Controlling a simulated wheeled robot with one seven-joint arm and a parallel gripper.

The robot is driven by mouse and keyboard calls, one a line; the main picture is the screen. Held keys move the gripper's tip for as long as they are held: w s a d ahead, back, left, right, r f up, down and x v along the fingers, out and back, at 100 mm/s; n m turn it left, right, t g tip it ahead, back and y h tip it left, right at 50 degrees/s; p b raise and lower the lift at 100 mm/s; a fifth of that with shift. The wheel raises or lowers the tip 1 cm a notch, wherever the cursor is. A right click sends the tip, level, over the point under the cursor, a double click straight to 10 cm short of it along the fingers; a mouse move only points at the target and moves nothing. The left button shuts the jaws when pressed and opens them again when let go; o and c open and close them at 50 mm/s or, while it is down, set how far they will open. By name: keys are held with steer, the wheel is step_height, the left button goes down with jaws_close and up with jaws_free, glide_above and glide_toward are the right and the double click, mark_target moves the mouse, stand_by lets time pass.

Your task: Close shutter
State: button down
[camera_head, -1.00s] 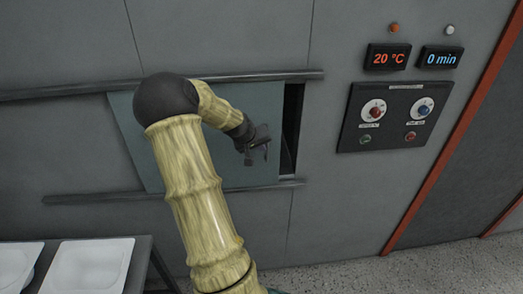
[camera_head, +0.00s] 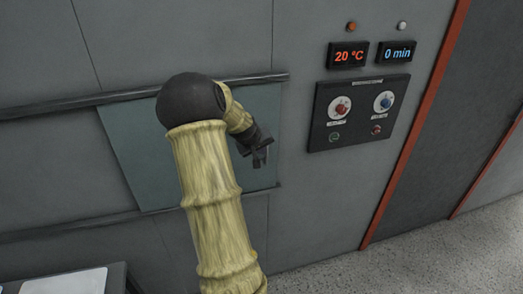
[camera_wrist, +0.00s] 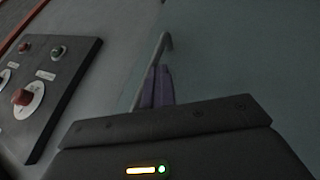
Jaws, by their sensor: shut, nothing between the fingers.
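The shutter (camera_head: 135,160) is a blue-grey sliding panel between an upper rail (camera_head: 60,107) and a lower rail (camera_head: 60,232) on the grey wall. Its right edge reaches close to the rails' right ends, and no dark gap shows beside it. My gripper (camera_head: 262,157) is at the shutter's right part, fingers together. In the wrist view its purplish fingers (camera_wrist: 157,88) are shut beside a thin grey handle bar (camera_wrist: 150,68) on the shutter (camera_wrist: 240,60). I cannot tell whether they touch the bar. My arm hides the shutter's middle.
A black control panel (camera_head: 358,90) with red and blue knobs is right of the shutter, under displays reading 20 °C (camera_head: 348,54) and 0 min (camera_head: 397,52). A white tray (camera_head: 65,281) lies at lower left. Speckled floor (camera_head: 400,260) is clear at right.

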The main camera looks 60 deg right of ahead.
steer(key=shift+s, duration=0.1)
steer(key=w+a+r+b, duration=0.1)
steer(key=a+r+b, duration=0.1)
steer(key=a+r, duration=0.6)
steer(key=shift+a+b, duration=0.3)
steer(key=shift+a, duration=0.45)
steer(key=shift+w, duration=0.2)
